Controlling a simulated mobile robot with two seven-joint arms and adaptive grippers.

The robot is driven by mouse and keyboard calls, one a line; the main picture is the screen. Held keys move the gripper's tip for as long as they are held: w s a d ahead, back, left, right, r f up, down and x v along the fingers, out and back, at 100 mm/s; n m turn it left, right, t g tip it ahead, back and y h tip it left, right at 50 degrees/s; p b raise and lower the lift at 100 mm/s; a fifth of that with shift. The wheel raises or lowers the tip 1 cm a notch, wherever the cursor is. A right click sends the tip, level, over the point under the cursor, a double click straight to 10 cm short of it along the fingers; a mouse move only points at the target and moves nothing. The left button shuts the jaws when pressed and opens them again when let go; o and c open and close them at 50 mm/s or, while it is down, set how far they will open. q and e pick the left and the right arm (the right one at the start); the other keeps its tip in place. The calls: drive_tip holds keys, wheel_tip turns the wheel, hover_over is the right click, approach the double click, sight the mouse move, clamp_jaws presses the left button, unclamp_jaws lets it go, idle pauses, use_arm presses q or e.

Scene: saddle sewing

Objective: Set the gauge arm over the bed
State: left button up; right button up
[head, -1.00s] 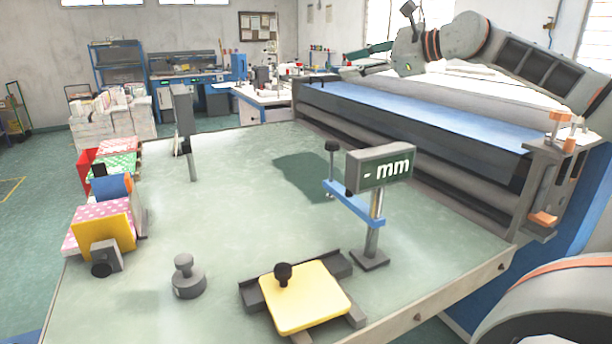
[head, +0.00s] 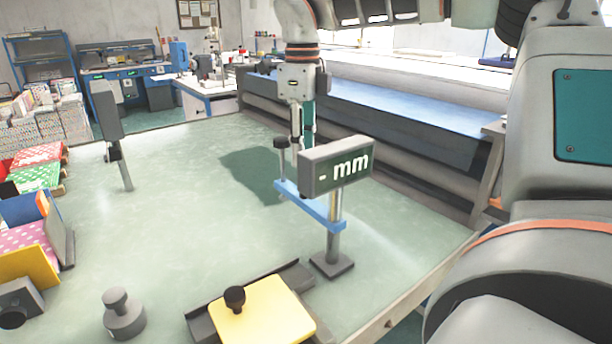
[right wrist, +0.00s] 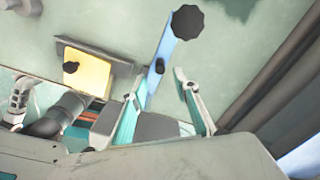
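The gauge stands on the bench with its "mm" display (head: 337,163) on a metal post and square foot (head: 332,265). Its blue gauge arm (head: 310,206) reaches away from the post to a black knob (head: 281,143), pointing away from the yellow pad (head: 265,314) on its dark grey bed (head: 202,327). My right gripper (head: 302,143) points down just behind the display, near the knob end. In the right wrist view, its fingers (right wrist: 158,86) are apart, with the blue arm (right wrist: 160,62) and knob (right wrist: 187,22) beyond them; contact cannot be told. My left gripper is not seen.
A grey knobbed weight (head: 124,314) stands left of the bed. A long blue-topped machine (head: 380,112) borders the bench behind. The middle of the bench is clear.

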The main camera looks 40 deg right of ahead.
wheel_tip(320, 180, down, 7)
drive_tip(key=shift+r, duration=0.1)
idle(0.3)
clamp_jaws()
